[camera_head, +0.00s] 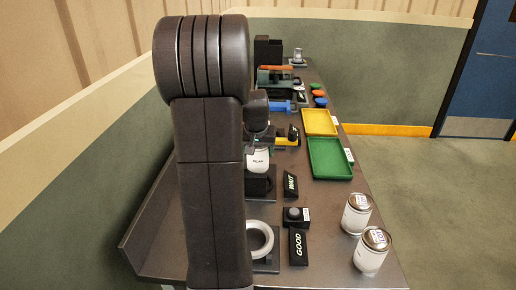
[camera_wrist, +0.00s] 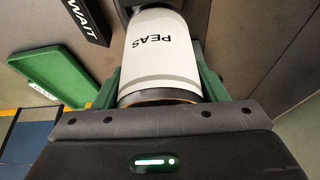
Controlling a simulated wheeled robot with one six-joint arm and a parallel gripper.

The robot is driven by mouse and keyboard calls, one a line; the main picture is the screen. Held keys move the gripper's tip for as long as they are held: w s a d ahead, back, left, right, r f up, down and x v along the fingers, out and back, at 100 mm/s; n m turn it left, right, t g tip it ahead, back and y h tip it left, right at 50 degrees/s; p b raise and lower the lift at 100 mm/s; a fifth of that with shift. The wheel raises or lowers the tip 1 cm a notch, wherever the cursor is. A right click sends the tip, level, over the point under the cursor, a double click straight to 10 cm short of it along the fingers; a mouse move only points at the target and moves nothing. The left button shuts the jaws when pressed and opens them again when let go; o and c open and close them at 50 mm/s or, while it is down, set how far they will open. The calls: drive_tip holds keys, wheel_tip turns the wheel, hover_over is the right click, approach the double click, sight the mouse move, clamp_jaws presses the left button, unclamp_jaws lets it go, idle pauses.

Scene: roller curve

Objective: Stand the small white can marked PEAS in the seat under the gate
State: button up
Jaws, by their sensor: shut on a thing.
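The small white can marked PEAS (camera_wrist: 160,50) is between the green fingers of my gripper (camera_wrist: 160,82), which is shut on it. In the head view the can (camera_head: 258,161) shows just right of my arm, with part of its lettering visible. A dark block (camera_head: 259,186) on a dark plate is right below the can in the head view. In the wrist view a dark part is close beyond the can's far end. I cannot tell whether the can touches it. My arm hides much of this area, and I cannot clearly make out the gate or its seat.
A white ring (camera_head: 259,240) lies on a plate nearer me. Black blocks marked WAIT (camera_head: 290,185) and GOOD (camera_head: 298,246) and a dark button box (camera_head: 296,215) stand nearby. Two larger cans (camera_head: 357,214) (camera_head: 371,252) stand near the right edge. Green (camera_head: 330,158) and yellow (camera_head: 319,122) trays lie beyond.

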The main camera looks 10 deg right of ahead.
drive_tip(key=shift+f+b, duration=2.2)
drive_tip(key=shift+f, duration=1.1)
drive_tip(key=shift+f, duration=0.2)
drive_tip(key=o, duration=1.5)
drive_tip(key=shift+s, duration=0.1)
drive_tip(key=shift+o, duration=0.2)
drive_tip(key=shift+r, duration=0.1)
drive_tip(key=shift+r+p, duration=2.95)
drive_tip(key=shift+r, duration=1.5)
drive_tip(key=shift+a, duration=0.15)
